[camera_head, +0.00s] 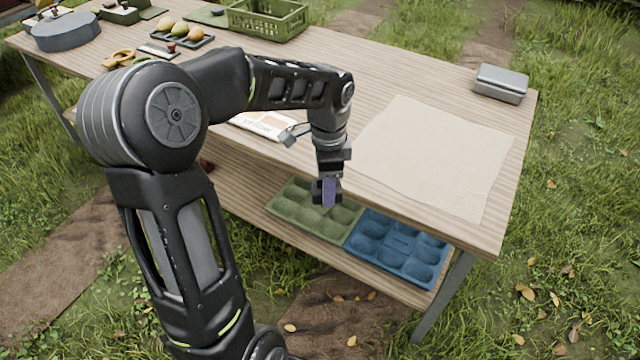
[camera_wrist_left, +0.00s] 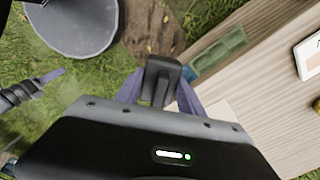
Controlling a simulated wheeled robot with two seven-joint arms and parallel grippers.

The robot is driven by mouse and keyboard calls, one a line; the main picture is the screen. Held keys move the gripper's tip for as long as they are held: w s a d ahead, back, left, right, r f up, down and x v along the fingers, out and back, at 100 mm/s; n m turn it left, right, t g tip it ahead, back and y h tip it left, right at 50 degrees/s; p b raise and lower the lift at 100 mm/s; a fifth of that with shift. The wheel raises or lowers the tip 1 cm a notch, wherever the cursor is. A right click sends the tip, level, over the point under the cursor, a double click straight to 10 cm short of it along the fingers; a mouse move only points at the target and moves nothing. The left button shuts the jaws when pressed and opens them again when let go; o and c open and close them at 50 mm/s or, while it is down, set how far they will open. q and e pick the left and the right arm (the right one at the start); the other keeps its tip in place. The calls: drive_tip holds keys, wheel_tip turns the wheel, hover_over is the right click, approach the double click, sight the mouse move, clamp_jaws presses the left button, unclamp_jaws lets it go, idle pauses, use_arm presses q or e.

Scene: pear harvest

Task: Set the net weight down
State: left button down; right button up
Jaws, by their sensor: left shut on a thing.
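My left gripper (camera_head: 328,194) has purple fingers and points down, showing against the table's front edge and the lower shelf. In the left wrist view, the fingers (camera_wrist_left: 160,98) are shut on a dark, rounded block, which I take for the net weight (camera_wrist_left: 162,72). In the head view the block is hard to tell from the dark gripper. It is held clear of the tabletop. In the left wrist view, my right gripper (camera_wrist_left: 48,78) shows at the left edge over grass; whether its jaws are open is unclear.
A pale cloth (camera_head: 435,155) lies flat on the right of the wooden table (camera_head: 390,75), beside a grey metal box (camera_head: 501,82). A green tray (camera_head: 312,212) and a blue tray (camera_head: 398,246) sit on the lower shelf. A green crate (camera_head: 268,20) and a pear tray (camera_head: 180,38) stand farther back.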

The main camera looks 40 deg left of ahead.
sight(342, 195)
use_arm(q)
drive_tip(key=w+f+n, duration=0.1)
drive_tip(key=d+f+n, duration=0.1)
drive_tip(key=n, duration=0.1)
drive_tip(key=w+d+f+n, duration=0.1)
drive_tip(key=f, duration=0.1)
drive_tip(key=shift+w+d+f+n, duration=0.1)
drive_tip(key=shift+w+n, duration=0.25)
drive_tip(key=shift+n, duration=0.05)
drive_tip(key=w+d+f+n, duration=0.1)
drive_tip(key=d+f+n, duration=0.3)
drive_tip(key=d+f, duration=0.8)
drive_tip(key=shift+w+f+n, duration=0.25)
drive_tip(key=shift+f+n, duration=0.05)
drive_tip(key=shift+f, duration=0.2)
drive_tip(key=shift+d, duration=0.1)
